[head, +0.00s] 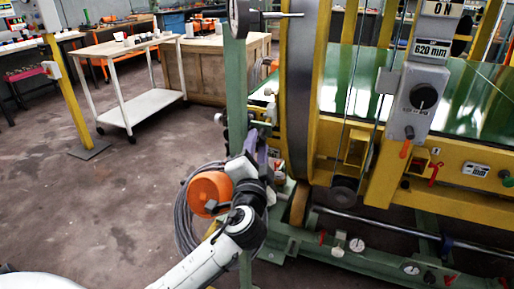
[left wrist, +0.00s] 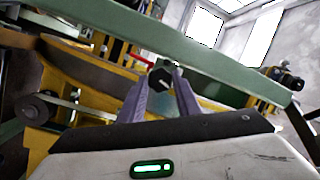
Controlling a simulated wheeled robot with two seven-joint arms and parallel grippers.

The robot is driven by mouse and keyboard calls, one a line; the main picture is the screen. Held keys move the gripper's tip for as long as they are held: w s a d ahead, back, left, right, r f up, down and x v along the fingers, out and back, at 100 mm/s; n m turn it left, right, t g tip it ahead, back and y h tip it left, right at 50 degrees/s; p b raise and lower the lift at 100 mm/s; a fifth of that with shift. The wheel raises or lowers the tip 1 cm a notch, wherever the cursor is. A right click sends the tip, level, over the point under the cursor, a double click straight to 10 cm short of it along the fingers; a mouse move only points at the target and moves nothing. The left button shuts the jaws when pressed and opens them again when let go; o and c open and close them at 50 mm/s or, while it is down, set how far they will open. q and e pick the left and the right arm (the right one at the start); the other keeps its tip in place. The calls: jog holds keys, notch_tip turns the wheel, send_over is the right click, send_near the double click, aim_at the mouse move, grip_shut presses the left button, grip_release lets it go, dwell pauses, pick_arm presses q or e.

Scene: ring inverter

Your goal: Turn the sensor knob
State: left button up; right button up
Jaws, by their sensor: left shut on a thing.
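My left gripper (head: 264,142) reaches in from the lower left to the side of the green upright post (head: 236,85) of the machine. In the left wrist view its two purple-grey fingers (left wrist: 166,88) are closed on a dark, six-sided knob (left wrist: 160,76) under a green beam. The fingers touch the knob from both sides. In the head view the arm and the fingers mostly hide this knob. My right gripper is not in view.
The large ring wheel (head: 300,95) stands right beside my gripper. A grey control box (head: 418,98) with a black dial and a "620 mm" label hangs at the right. A coiled grey cable (head: 183,225) shows behind my arm. A white cart (head: 140,105) stands back left. The left floor is clear.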

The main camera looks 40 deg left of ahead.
pick_arm(q)
jog(key=m+b, duration=0.1)
jog(key=m+y, duration=0.1)
jog(key=m, duration=0.1)
jog(key=shift+f+t+b, duration=0.3)
jog(key=shift+f+b, duration=0.05)
jog(key=shift+m+y+b, duration=0.3)
jog(key=shift+m+b, duration=0.3)
jog(key=shift+m, duration=0.3)
jog(key=shift+m+t+b, duration=0.3)
jog(key=shift+m+t, duration=0.1)
jog(key=shift+m, duration=0.4)
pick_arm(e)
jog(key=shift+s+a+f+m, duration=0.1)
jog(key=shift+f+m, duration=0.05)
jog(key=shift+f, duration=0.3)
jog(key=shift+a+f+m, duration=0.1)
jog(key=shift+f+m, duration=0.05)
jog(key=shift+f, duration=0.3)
pick_arm(q)
jog(key=shift+w, duration=0.1)
jog(key=o, duration=0.8)
